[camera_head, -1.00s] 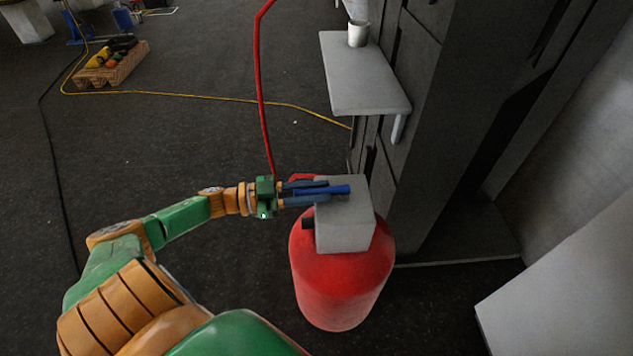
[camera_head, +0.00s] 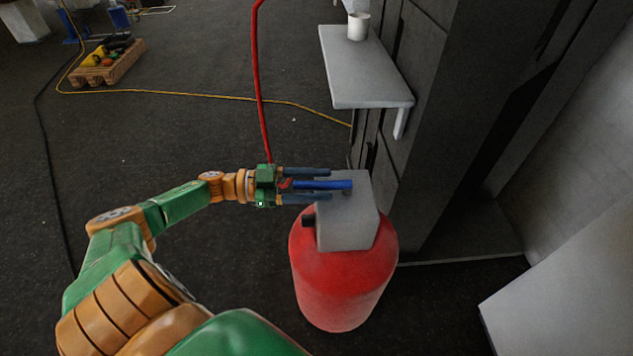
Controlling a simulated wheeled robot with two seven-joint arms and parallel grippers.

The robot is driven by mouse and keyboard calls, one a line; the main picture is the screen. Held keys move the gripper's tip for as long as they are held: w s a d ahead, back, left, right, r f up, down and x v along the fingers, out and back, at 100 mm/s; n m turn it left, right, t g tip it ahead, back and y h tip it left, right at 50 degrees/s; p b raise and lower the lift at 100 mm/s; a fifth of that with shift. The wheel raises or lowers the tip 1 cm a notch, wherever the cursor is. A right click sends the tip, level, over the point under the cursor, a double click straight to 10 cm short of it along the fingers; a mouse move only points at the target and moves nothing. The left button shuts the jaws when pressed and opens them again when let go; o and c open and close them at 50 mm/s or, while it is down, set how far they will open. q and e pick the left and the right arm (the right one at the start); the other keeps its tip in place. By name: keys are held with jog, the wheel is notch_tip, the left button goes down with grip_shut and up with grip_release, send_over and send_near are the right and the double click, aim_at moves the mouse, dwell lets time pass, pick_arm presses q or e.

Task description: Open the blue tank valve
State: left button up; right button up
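The tank (camera_head: 343,285) is a red cylinder standing upright on the floor, with a grey block (camera_head: 347,231) on top. The blue valve handle (camera_head: 341,184) is a bar lying across the top of the block and reaching left past its edge. My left gripper (camera_head: 329,186) comes in from the left at the block's top. Its two dark blue fingers are apart, one on the far side and one on the near side of the handle, with visible gaps. The handle lies between them. My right gripper is out of view.
A red hose (camera_head: 260,95) comes down to behind my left gripper. A grey shelf (camera_head: 365,75) with a white cup (camera_head: 358,26) juts from the dark wall behind the tank. A pallet (camera_head: 108,64) and a yellow cable (camera_head: 200,95) lie farther back.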

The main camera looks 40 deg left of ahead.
pick_arm(q)
jog(key=v, duration=0.7)
jog(key=shift+b, duration=0.45)
jog(key=shift+a, duration=0.1)
